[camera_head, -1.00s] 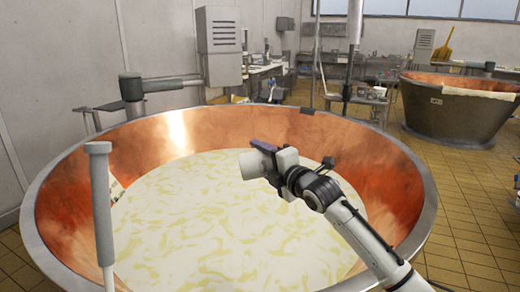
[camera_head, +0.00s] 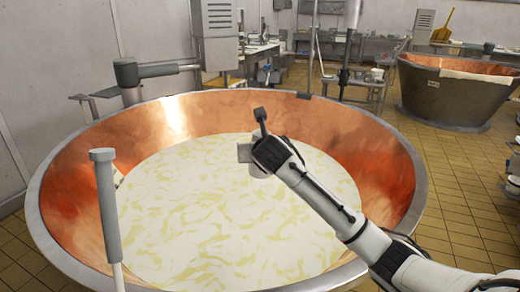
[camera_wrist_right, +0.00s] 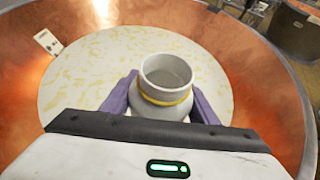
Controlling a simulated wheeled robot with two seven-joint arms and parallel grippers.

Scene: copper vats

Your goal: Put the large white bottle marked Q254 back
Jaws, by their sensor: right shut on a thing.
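My right gripper (camera_wrist_right: 163,97) has purple fingers and is shut on a white bottle (camera_wrist_right: 166,76) with a round open mouth and a yellow band at its neck. One finger is on each side of the bottle. No Q254 mark is readable on it. In the head view my right gripper (camera_head: 250,156) is over the copper vat (camera_head: 185,112), and my own wrist hides most of what it holds. My left gripper is not in view.
The vat holds pale liquid with yellowish patches. A white tag (camera_wrist_right: 47,41) is on its inner wall. A grey-capped post (camera_head: 105,205) stands at its left front.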

